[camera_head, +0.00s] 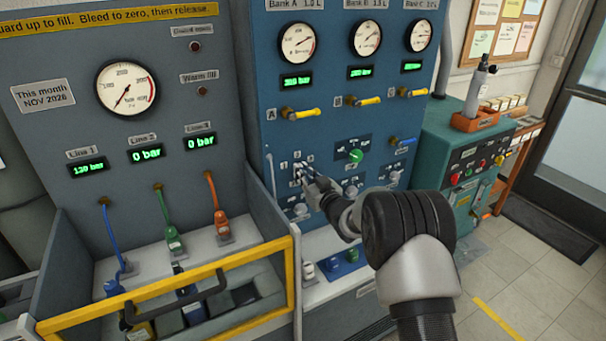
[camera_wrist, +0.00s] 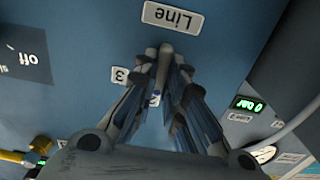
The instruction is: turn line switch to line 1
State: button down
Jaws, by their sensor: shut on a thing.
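The line switch is on the blue panel (camera_head: 262,105), in front of my gripper. In the wrist view, its grey knob (camera_wrist: 165,58) shows between my fingertips, below the "Line" label (camera_wrist: 171,17); most of the switch is hidden by the fingers. A tag reading 3 (camera_wrist: 119,75) is just left of it. My gripper (camera_head: 301,172) reaches the panel from the right, its fingers closed on the knob; the fingers also fill the middle of the wrist view (camera_wrist: 163,75). The pointing direction of the switch cannot be told.
A green knob (camera_head: 356,156) is on the panel right of my gripper. Yellow-handled valves (camera_head: 301,113) are above it. A yellow-framed guard (camera_head: 165,285) stands at lower left. The Line 1 display (camera_head: 88,168) reads about 120 bar; the Line 2 display (camera_head: 146,154) reads 0 bar.

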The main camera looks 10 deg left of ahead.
jog(key=shift+f+n+b, duration=0.1)
jog(key=shift+n+b, duration=0.2)
jog(key=shift+b, duration=0.2)
jog(key=shift+s+a+n+b, duration=0.1)
jog(key=shift+n+b, duration=1.35)
jog(key=shift+n, duration=1.4)
jog(key=shift+a+n+b, duration=0.1)
jog(key=shift+n+b, duration=1.35)
jog(key=shift+n, duration=1.4)
jog(key=c, duration=1.7)
grip_release()
jog(key=shift+o, duration=0.2)
jog(key=shift+s, duration=0.1)
